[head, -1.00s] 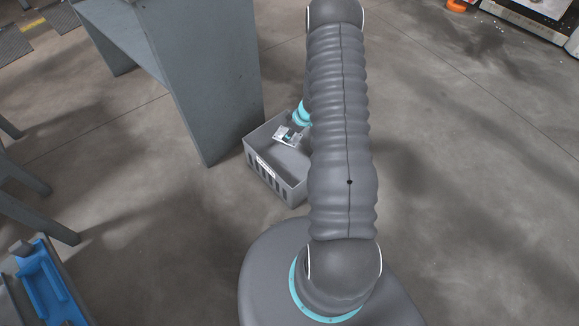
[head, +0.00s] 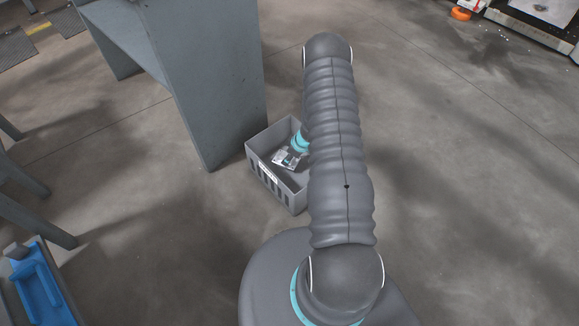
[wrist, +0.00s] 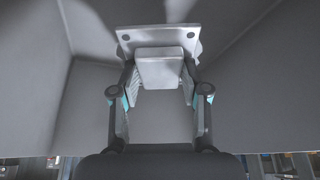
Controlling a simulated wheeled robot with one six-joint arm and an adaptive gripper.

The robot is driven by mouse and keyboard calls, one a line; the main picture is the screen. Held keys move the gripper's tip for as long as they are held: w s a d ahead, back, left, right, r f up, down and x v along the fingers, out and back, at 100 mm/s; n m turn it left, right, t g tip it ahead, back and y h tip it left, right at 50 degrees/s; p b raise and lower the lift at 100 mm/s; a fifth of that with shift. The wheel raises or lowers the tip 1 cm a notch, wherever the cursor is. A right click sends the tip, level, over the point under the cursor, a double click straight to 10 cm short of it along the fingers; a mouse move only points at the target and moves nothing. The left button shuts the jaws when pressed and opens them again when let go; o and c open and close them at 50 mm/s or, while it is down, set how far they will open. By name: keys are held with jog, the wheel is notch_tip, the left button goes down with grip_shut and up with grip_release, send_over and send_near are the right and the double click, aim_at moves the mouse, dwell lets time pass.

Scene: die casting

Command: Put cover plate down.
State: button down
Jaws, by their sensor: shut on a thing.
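The cover plate (wrist: 160,40) is a light grey metal piece with a flat flange, two dark holes and a raised block. My gripper (wrist: 160,75) is shut on its raised block, one finger on each side. In the head view the plate (head: 284,160) shows at the end of my gripper (head: 292,151), inside the grey crate (head: 290,198). The crate's inner walls (wrist: 35,90) surround the plate in the wrist view. I cannot tell whether the plate touches the crate's bottom. My arm hides the right part of the crate.
A grey metal stand (head: 215,90) rises close behind and left of the crate. A blue fixture (head: 40,290) lies at the lower left. Open floor (head: 470,200) lies to the right. An orange object (head: 461,14) and a machine are at the top right.

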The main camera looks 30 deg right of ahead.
aim_at(289, 164)
jog(key=shift+f, duration=2.55)
jog(key=shift+f+b, duration=0.15)
jog(key=shift+b, duration=0.25)
jog(key=c, duration=0.6)
grip_release()
